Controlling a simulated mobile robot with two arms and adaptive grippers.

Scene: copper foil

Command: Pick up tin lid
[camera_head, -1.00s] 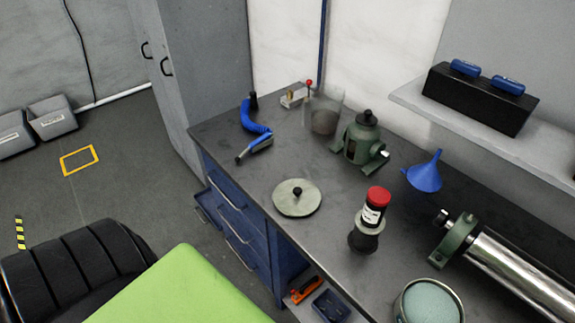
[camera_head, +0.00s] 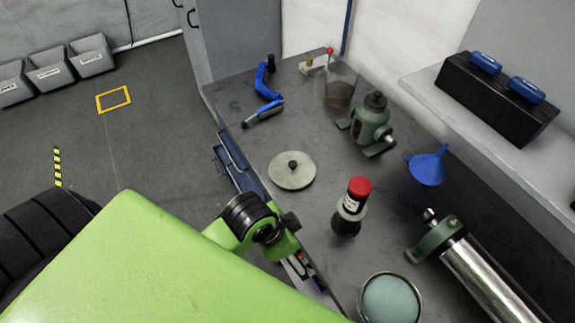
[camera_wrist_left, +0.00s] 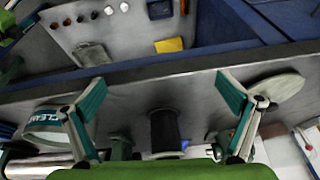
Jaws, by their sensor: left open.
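The tin lid (camera_head: 292,176) is a pale grey-green disc with a black knob, lying flat on the dark workbench in the head view. A pale disc that looks like the lid shows at the right of the left wrist view (camera_wrist_left: 275,93), beyond a finger. My green left arm reaches to the bench's front edge, below the lid; its gripper cannot be made out clearly there. In the left wrist view my left gripper (camera_wrist_left: 163,92) is open, its two teal-edged fingers wide apart with nothing held. The lid is apart from it. My right gripper is not in view.
A red-capped dark bottle (camera_head: 349,208) stands right of the lid. An open round tin (camera_head: 390,302) is near the front. The bench around the lid is clear.

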